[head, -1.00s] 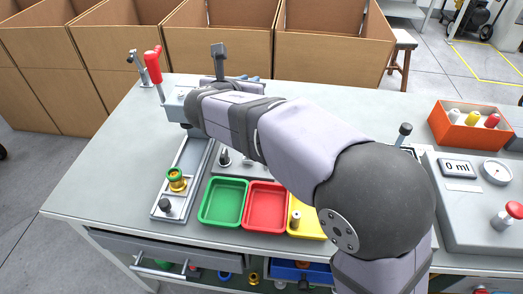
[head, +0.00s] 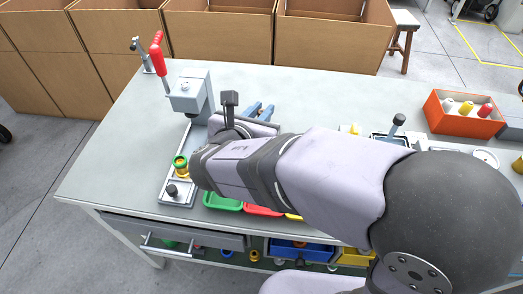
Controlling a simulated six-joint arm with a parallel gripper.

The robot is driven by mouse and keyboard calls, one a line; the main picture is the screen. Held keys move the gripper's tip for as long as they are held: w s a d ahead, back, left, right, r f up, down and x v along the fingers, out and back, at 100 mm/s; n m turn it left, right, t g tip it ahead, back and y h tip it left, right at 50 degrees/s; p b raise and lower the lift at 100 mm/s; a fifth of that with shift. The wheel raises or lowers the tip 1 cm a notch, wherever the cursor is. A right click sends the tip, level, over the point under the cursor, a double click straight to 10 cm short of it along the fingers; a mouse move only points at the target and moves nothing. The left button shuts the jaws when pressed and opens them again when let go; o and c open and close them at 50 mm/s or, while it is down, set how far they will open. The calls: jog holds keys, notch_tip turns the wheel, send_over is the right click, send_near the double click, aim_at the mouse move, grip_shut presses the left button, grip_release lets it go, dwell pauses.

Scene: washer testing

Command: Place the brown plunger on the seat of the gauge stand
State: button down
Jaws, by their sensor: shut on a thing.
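My arm reaches from the right across the table, and its wrist hangs over the left part, beside a long grey fixture. My gripper's fingers are hidden under the wrist, so I cannot see what they hold. No brown plunger shows. No gauge stand seat can be made out with certainty. The grey fixture has a block-shaped head (head: 188,92) at its far end and a low base (head: 178,201) at its near end. A green and brass ringed piece (head: 180,165) stands on that base, close to the left of my wrist, with a dark knob (head: 172,190) in front.
A red-handled clamp (head: 157,54) rises at the back left. Green (head: 222,202) and red (head: 262,210) trays are mostly covered by my arm. An orange box (head: 462,118) stands at the right. The back middle table is clear.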

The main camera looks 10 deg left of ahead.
jog(key=shift+f+b, duration=0.85)
jog(key=shift+f, duration=4.15)
jog(key=shift+f, duration=0.2)
jog(key=c, duration=1.7)
grip_release()
jog(key=shift+r, duration=0.15)
jog(key=shift+r, duration=0.15)
jog(key=v, duration=1.2)
jog(key=shift+p, duration=0.3)
